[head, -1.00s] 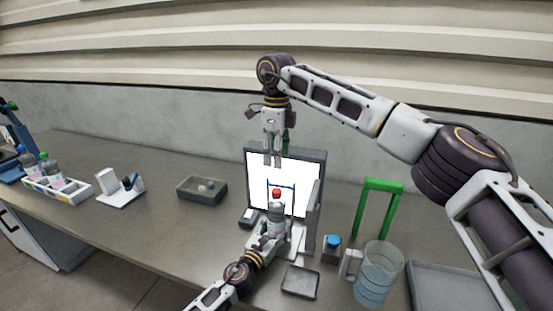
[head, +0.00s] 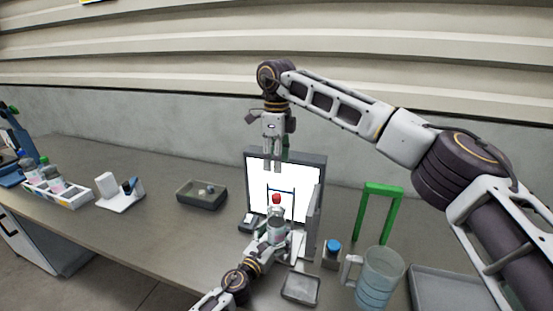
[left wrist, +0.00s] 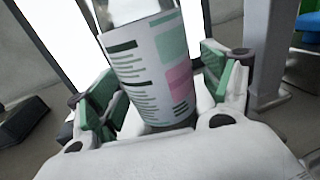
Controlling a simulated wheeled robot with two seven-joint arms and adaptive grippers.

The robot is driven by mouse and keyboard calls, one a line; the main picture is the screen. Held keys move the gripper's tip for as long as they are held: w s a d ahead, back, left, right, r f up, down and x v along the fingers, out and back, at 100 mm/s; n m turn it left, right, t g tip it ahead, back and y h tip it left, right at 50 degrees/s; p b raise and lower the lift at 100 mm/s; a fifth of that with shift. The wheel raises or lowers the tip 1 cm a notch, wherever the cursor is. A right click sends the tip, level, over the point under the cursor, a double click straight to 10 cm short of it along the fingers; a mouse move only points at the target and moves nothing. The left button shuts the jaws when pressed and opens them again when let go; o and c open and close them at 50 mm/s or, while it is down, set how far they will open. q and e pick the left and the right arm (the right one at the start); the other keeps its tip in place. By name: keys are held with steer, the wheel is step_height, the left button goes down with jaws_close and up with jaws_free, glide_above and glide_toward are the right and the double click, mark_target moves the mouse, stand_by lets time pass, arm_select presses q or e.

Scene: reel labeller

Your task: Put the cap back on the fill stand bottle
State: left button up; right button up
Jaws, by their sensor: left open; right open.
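A bottle (head: 277,230) with a printed label stands upright in front of a bright white panel. A red cap (head: 276,198) shows at its top in the head view; I cannot tell whether it is seated. The label fills the middle of the left wrist view (left wrist: 150,75), where the bottle's top is cut off. My left gripper (head: 272,240) is open around the bottle, with green pads on both sides of it in the left wrist view (left wrist: 160,95). My right gripper (head: 272,168) is open and empty, pointing down above the red cap.
A small blue-capped bottle (head: 332,250), a clear jug (head: 377,280) and a green frame (head: 382,205) stand to the right. A shallow tray (head: 300,288) lies in front.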

arm_select(q)
steer(key=shift+v, duration=5.65)
